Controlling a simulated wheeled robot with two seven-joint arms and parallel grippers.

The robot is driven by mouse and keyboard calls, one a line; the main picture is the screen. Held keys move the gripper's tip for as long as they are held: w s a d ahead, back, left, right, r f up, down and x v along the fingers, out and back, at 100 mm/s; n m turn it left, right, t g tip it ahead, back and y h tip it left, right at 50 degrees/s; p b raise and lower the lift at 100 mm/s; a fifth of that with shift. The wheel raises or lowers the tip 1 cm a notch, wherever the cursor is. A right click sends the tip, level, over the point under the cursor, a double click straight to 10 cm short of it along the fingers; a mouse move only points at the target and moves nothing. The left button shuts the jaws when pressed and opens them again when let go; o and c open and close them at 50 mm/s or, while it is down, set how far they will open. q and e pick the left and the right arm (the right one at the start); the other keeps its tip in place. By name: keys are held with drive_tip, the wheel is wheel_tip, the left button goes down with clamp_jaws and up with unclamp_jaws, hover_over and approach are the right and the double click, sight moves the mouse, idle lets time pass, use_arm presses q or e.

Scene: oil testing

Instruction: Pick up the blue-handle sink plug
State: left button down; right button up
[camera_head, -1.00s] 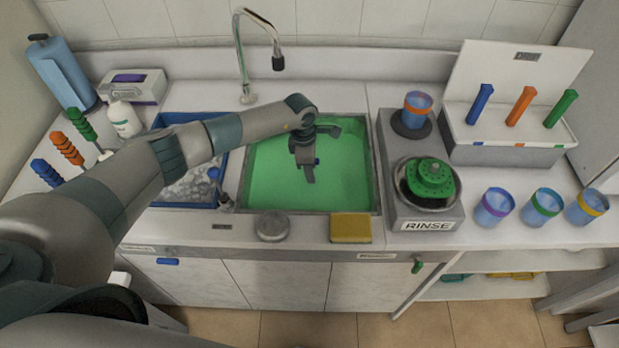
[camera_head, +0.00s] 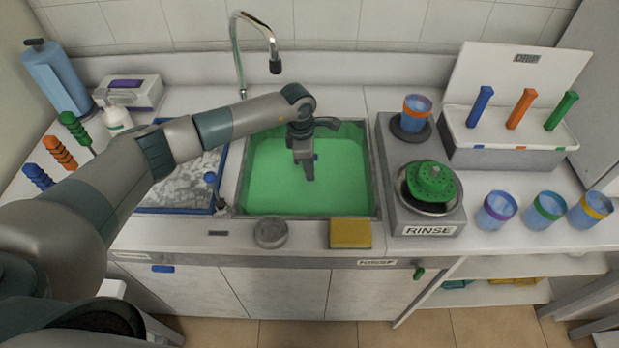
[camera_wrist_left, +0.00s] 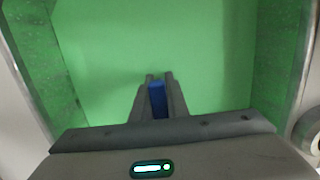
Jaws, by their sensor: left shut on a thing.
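My left gripper (camera_head: 309,178) reaches down into the right-hand sink basin (camera_head: 376,180), which holds green liquid. In the left wrist view, its two fingers (camera_wrist_left: 158,78) are shut on a blue piece (camera_wrist_left: 158,100), the blue handle of the sink plug. In the head view, only a small blue spot (camera_head: 315,157) shows beside the fingers. The plug's body is hidden, and I cannot tell whether it is seated or lifted. My right gripper is not in view.
A tall faucet (camera_head: 240,60) stands behind the basin. A round grey lid (camera_head: 270,233) and a yellow sponge (camera_head: 350,234) lie at the front edge. The rinse unit (camera_head: 392,190) stands to the right.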

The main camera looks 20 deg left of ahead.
use_arm(q)
drive_tip(key=s+d+r+b, duration=0.4)
drive_tip(key=d+r, duration=0.3)
drive_tip(key=d, duration=0.3)
drive_tip(key=shift+s+d+r, duration=0.15)
drive_tip(key=shift+s+r, duration=0.05)
drive_tip(key=shift+s, duration=0.55)
drive_tip(key=shift+r, duration=0.1)
